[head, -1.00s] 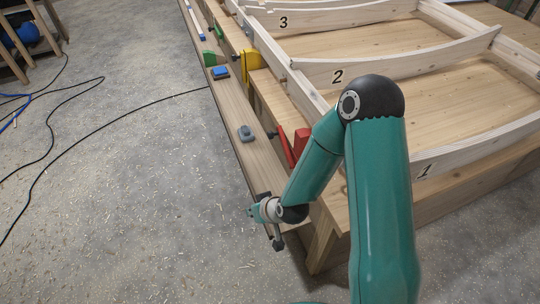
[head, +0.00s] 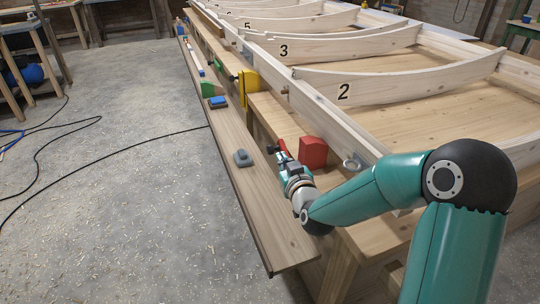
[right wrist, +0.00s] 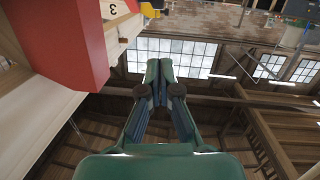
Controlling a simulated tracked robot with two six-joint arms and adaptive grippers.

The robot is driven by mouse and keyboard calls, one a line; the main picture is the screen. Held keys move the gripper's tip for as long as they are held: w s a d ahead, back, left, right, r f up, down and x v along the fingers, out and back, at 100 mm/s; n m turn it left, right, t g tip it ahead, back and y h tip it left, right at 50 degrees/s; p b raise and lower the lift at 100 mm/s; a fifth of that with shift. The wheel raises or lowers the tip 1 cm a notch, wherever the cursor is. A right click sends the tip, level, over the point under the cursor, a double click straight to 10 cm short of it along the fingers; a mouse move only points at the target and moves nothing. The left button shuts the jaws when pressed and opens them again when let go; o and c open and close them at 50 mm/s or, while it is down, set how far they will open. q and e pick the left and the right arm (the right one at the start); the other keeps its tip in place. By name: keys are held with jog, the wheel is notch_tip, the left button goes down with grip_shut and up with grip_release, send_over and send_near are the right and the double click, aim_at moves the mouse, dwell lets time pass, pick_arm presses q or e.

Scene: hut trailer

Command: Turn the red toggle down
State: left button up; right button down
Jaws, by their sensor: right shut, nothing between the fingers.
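A red block (head: 313,152) stands on the side of the wooden frame in the head view. A slim red lever (head: 282,147) shows to its left, with a dark tip beside it. My right gripper (head: 281,158) is just left of the red block, at the lever; whether it touches the lever I cannot tell. In the right wrist view its fingers (right wrist: 160,75) are shut with nothing between them. The red block (right wrist: 65,40) fills the upper left there, apart from the fingers; the lever is not clear in that view. My left gripper is not in view.
A plank ledge (head: 262,208) runs along the frame and carries a grey block (head: 242,158) and a blue block (head: 217,102). Yellow (head: 248,86) and green (head: 207,89) blocks stand farther along. Numbered curved ribs (head: 400,82) span the frame.

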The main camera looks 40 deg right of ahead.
jog(key=w+d+f, duration=0.3)
jog(key=w+f, duration=0.1)
jog(key=w, duration=0.5)
jog(key=shift+w+d+b, duration=0.2)
jog(key=shift+w+b, duration=0.1)
jog(key=shift+b, duration=0.1)
jog(key=shift+f, duration=0.1)
